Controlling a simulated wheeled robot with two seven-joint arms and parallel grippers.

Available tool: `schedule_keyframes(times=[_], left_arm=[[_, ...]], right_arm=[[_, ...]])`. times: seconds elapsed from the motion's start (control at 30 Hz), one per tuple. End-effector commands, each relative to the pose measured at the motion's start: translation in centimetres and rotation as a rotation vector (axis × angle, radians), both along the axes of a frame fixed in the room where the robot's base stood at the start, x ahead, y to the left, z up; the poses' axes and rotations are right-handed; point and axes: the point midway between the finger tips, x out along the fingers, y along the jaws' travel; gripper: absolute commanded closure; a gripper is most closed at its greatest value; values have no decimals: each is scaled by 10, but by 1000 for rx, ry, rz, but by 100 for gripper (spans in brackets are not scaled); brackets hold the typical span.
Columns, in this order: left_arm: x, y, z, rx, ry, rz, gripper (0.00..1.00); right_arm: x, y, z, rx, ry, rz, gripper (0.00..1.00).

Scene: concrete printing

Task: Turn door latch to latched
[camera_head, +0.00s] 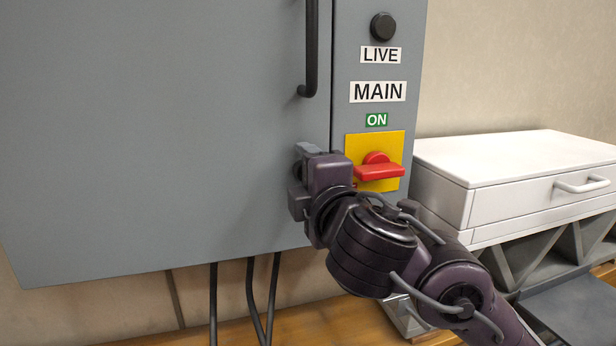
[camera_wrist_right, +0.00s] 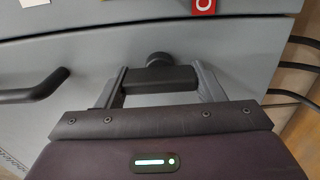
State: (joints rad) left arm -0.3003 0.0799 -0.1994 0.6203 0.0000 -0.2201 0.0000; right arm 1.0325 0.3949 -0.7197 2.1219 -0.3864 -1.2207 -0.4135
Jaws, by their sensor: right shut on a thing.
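The door latch (camera_wrist_right: 158,77) is a black bar with a round knob behind it, on the grey cabinet door (camera_head: 170,130) near its right edge. In the wrist view the bar lies between the two fingers of my right gripper (camera_wrist_right: 160,86), which is shut on it. The bar runs roughly along the door seam. In the head view my right gripper (camera_head: 303,180) is against the door below the black door handle (camera_head: 311,50) and hides most of the latch. The handle also shows in the wrist view (camera_wrist_right: 35,92). My left gripper is not in view.
Right of the seam are a red switch (camera_head: 380,171) on a yellow plate, a green ON label (camera_head: 376,120), a MAIN label (camera_head: 378,91) and a black knob (camera_head: 383,26). Cables (camera_head: 255,300) hang below the cabinet. A white drawer unit (camera_head: 520,165) stands to the right.

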Motion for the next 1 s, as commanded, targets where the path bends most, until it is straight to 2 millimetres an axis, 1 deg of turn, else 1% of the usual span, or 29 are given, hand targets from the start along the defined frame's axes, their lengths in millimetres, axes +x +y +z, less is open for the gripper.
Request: schedule_keyframes(times=[0.27, 0.3, 0.47, 0.77, 0.87, 1.0], left_arm=[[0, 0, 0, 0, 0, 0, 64], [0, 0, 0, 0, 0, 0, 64], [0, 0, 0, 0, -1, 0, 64], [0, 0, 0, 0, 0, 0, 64], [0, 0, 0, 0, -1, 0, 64], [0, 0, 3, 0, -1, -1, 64]], right_arm=[[0, 0, -1, -10, -1, 0, 61], [0, 0, -1, -10, 0, 0, 37], [0, 0, -1, -7, 0, 0, 16], [-2, 0, -1, -4, 1, 0, 16], [-10, -2, -1, -3, 1, 2, 16], [-33, -9, 0, -2, 2, 4, 16]])
